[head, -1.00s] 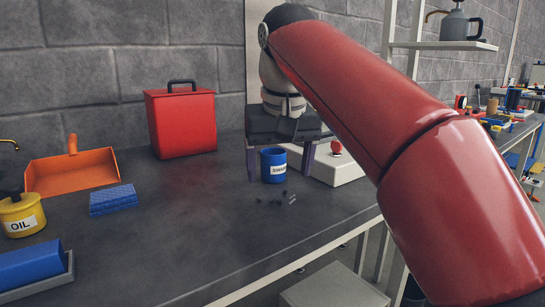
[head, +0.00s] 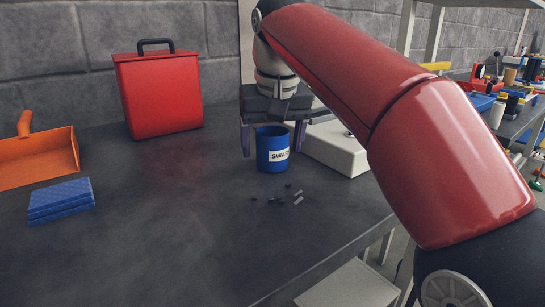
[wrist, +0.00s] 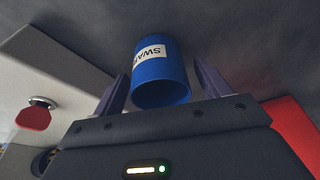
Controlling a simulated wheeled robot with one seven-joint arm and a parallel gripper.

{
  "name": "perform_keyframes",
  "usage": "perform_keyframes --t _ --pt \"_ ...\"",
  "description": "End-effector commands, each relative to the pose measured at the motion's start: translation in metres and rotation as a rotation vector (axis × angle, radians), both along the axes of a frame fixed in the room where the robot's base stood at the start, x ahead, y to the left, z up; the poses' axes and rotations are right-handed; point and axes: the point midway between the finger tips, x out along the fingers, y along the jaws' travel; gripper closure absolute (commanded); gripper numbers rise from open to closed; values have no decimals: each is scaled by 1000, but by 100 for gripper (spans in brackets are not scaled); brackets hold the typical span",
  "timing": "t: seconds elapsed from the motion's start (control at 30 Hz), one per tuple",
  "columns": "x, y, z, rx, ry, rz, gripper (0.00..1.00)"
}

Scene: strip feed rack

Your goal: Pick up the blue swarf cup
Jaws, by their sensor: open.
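The blue swarf cup (head: 270,152) stands upright on the dark bench top, its white label facing the front right. My gripper (head: 272,140) is open above it, pointing down, with one finger to the left of the cup and one to the right. In the wrist view the cup (wrist: 160,75) sits between the two finger tips (wrist: 161,88), with its dark open mouth toward the gripper. Gaps show between the cup and both fingers, so neither seems to touch it.
A white box (head: 340,150) stands close to the right of the cup. Small dark swarf bits (head: 280,200) lie in front of it. A red bin (head: 160,95), an orange dustpan (head: 40,160) and blue cloths (head: 60,200) are to the left.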

Motion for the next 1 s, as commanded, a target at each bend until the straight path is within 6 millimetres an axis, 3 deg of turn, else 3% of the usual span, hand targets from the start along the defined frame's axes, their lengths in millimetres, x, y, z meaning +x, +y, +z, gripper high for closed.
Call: perform_keyframes --t 0.1,0.4,0.73,0.8,1.0 --pt "3 0 -15 0 0 -1 24" --pt "4 1 -17 1 -2 0 26" --pt "4 1 -16 1 -1 0 69" --pt "4 1 -17 1 -1 0 73" --pt "4 1 -17 1 -1 0 73"
